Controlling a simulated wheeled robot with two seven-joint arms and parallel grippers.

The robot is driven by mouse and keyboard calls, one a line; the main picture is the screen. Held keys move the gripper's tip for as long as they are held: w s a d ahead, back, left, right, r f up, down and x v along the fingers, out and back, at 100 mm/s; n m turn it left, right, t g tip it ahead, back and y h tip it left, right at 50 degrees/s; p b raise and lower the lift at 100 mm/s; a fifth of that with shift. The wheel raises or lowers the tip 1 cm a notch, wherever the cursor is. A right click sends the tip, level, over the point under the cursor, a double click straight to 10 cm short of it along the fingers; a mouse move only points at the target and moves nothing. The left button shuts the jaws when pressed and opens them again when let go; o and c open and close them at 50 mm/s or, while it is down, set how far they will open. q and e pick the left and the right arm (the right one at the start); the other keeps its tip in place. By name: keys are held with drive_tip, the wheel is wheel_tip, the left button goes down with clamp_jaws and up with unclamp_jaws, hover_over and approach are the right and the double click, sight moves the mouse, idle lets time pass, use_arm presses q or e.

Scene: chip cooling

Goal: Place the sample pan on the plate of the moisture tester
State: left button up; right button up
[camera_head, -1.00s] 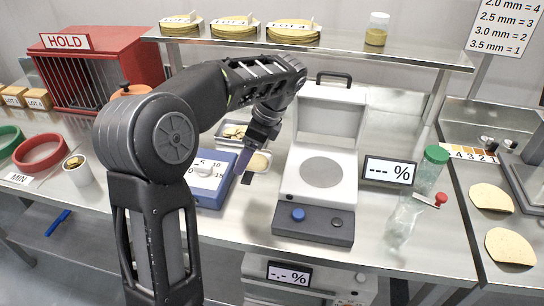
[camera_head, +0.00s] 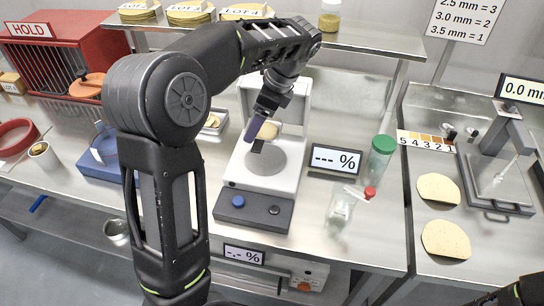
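The moisture tester (camera_head: 282,183) has its lid raised, and its round grey plate (camera_head: 266,161) is exposed. The sample pan (camera_head: 268,130), a small shallow pan with tan contents, is at my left gripper (camera_head: 256,138), over the back part of the plate. The gripper points down and appears shut on the pan's edge or handle; the fingers partly hide the grip. The pan seems held above the plate, though the exact gap cannot be told. My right gripper is out of view; only a dark part of my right arm shows at the bottom right corner.
A blue scale (camera_head: 98,164) is to the left, partly behind my arm. A shelf (camera_head: 370,42) spans above the back.

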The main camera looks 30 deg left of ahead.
sight(262, 130)
use_arm(q)
drive_tip(key=shift+d+f+b, duration=0.1)
drive_tip(key=shift+f+b, duration=0.25)
drive_tip(key=shift+f, duration=0.05)
wheel_tip(262, 130, down, 3)
drive_tip(key=shift+r+b, duration=0.1)
drive_tip(key=shift+b, duration=1.1)
wheel_tip(262, 130, down, 2)
drive_tip(key=shift+f+p, duration=0.1)
drive_tip(key=shift+p, duration=0.2)
drive_tip(key=shift+f, duration=0.25)
wheel_tip(262, 130, down, 3)
drive_tip(key=shift+f+p, duration=0.15)
drive_tip(key=shift+p, duration=0.15)
drive_tip(key=shift+f, duration=0.2)
